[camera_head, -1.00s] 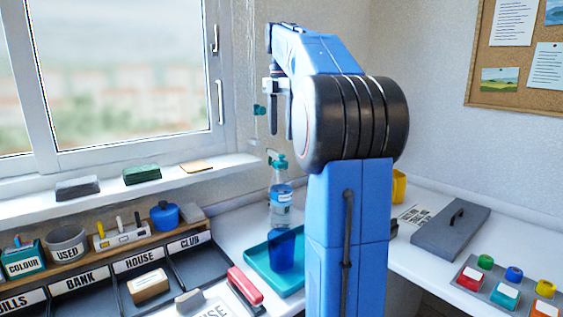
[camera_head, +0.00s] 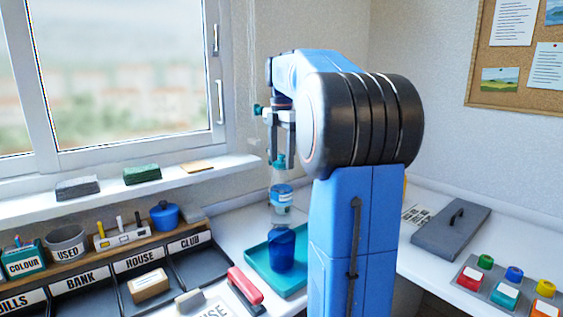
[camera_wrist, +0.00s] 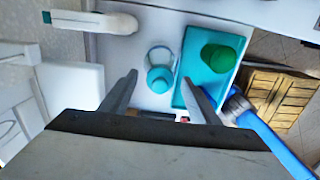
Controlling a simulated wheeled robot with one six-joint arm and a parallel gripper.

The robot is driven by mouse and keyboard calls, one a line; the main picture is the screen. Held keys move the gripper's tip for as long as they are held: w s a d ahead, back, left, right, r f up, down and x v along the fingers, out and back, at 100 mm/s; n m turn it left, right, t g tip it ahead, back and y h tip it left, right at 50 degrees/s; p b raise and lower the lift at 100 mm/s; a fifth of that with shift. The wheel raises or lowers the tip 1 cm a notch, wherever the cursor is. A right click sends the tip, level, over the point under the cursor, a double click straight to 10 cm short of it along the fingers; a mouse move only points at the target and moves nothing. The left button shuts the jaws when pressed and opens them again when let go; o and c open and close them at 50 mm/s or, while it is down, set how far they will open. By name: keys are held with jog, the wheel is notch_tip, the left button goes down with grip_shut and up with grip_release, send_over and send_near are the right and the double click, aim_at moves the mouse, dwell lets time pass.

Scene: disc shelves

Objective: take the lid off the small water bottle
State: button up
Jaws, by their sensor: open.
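The small water bottle (camera_head: 281,197) stands upright and clear with a blue label, behind the teal tray. Its teal lid (camera_head: 279,159) is on top. The lid also shows from above in the wrist view (camera_wrist: 160,79), with a pale loop beside it. My gripper (camera_head: 282,161) is open and points down at the lid. In the wrist view the lid appears between the two fingers of my gripper (camera_wrist: 160,80), with space on both sides. The fingertips are at about lid height in the head view; contact is not visible.
The teal tray (camera_head: 256,263) is close by, with a blue vessel (camera_head: 281,252) standing in it. A red stapler-like thing (camera_head: 245,285) lies in front. The window sill (camera_head: 105,190) is to the left.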

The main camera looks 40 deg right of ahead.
jog(key=c, duration=1.1)
jog(key=shift+c, duration=0.2)
